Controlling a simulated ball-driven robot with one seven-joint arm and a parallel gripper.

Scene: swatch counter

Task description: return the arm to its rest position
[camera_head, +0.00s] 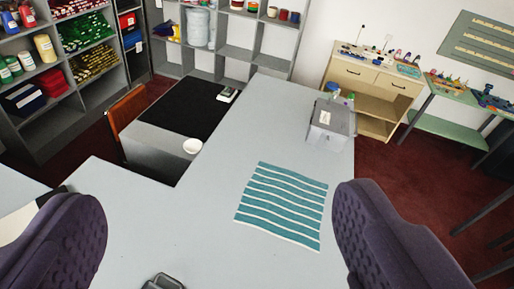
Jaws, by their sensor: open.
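My gripper (220,245) shows at the bottom of the view as two dark purple padded fingers, set wide apart with nothing between them. It is open and appears to be above the grey counter (200,215). A teal and white striped swatch (284,205) lies flat on the counter, to the left of the right finger in the picture. The rest of my arm is not in view.
A grey box (329,124) with small bottles stands on the counter's right side. A dark object (163,282) is cut off at the bottom edge. Shelves (75,75), an orange chair (126,108) and a cabinet (370,90) stand beyond.

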